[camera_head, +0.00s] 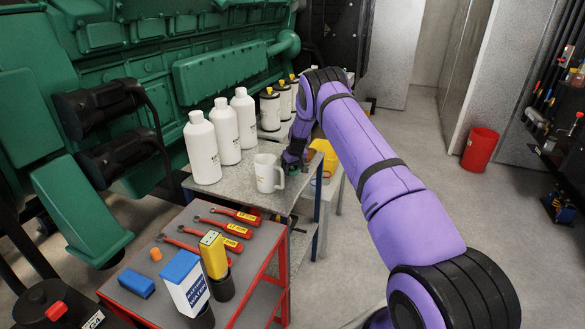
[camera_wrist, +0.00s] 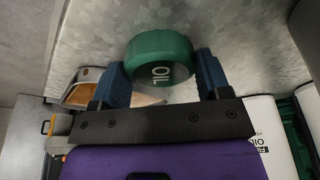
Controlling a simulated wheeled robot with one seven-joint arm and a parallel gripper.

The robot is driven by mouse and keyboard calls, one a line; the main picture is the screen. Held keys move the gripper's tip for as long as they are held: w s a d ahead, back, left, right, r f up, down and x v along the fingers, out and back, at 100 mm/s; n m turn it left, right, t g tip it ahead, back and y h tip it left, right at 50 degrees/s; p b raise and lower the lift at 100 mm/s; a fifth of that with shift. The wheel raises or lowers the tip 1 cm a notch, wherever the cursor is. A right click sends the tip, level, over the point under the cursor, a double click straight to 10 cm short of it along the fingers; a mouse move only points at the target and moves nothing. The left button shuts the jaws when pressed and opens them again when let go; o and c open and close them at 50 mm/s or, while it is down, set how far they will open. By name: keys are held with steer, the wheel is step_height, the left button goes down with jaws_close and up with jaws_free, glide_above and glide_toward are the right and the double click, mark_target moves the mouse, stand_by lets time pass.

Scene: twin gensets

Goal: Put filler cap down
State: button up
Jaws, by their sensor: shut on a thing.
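In the head view my gripper (camera_head: 291,160) is at the right part of the grey metal bench top (camera_head: 238,180), just behind and right of the white jug. The cap is low over the bench top; I cannot tell whether it touches it.
A white jug (camera_head: 266,173) stands close to my gripper. Several white bottles (camera_head: 202,148) and filters (camera_head: 270,110) stand along the bench's back. A yellow container (camera_head: 325,157) is just right. A red-framed cart (camera_head: 205,250) with wrenches stands in front.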

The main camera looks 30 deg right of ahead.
steer(key=shift+f, duration=0.1)
steer(key=o, duration=0.7)
steer(key=shift+o, duration=0.2)
steer(key=s+a+r, duration=0.3)
steer(key=s+r, duration=0.1)
steer(key=r, duration=0.7)
steer(key=s+a+r, duration=0.2)
steer(key=s+r, duration=0.2)
steer(key=r, duration=0.7)
steer(key=s+a+r, duration=0.3)
steer(key=s+r, duration=0.1)
steer(key=r, duration=0.6)
steer(key=s+a+r+t, duration=0.1)
steer(key=s+a+r, duration=0.6)
steer(key=s+r, duration=0.55)
steer(key=s+a+r, duration=0.3)
steer(key=s, duration=0.6)
steer(key=s+a+r, duration=0.2)
steer(key=s+a, duration=0.1)
steer(key=s, duration=0.7)
steer(key=s+a+f+t, duration=0.1)
steer(key=s+f, duration=0.2)
steer(key=s, duration=1.2)
steer(key=shift+a, duration=0.3)
